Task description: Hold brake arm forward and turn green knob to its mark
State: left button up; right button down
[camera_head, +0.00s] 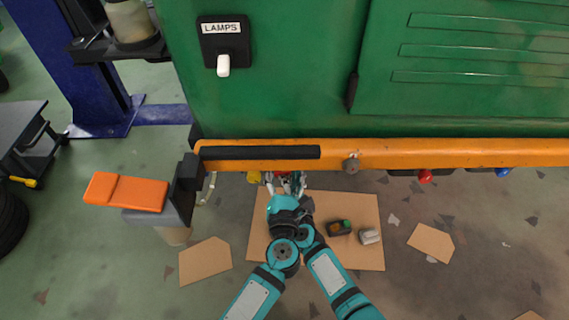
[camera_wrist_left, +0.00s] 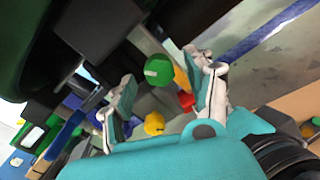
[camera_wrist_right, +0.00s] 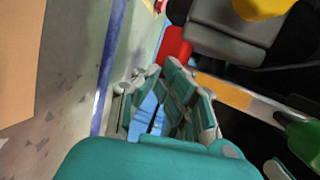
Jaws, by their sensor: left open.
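The green knob (camera_wrist_left: 158,70) shows as a round green cap between the fingers of my left gripper (camera_wrist_left: 166,92) in the left wrist view. The left gripper is open and its fingers are apart from the knob in the picture. A red part (camera_wrist_left: 186,101), possibly the brake arm, is just beyond it. The right gripper (camera_head: 286,182) is under the orange beam in the head view. In the right wrist view its fingertips nearly meet beside a red part (camera_wrist_right: 177,45); whether they grip it is unclear. The knob's mark is not visible.
An orange beam (camera_head: 430,154) runs above the work spot. A yellow knob (camera_wrist_left: 153,123) is close to the left fingers. An orange pedal-like pad (camera_head: 127,192) sits at left. Cardboard (camera_head: 340,205) lies on the floor below. Red (camera_head: 425,177) and blue (camera_head: 503,172) knobs hang at right.

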pick_arm(q)
jog(key=s, duration=0.9)
jog(key=a+f+m+t+h, duration=0.2)
jog(key=a+f+m+h, duration=0.1)
jog(key=m+h, duration=0.35)
jog(key=shift+m, duration=0.45)
jog(key=x, duration=0.8)
jog(key=a+x, duration=0.1)
jog(key=x, duration=0.3)
jog(key=shift+w+d, duration=0.1)
jog(key=shift+w, duration=0.25)
jog(key=shift+f, duration=0.1)
grip_shut()
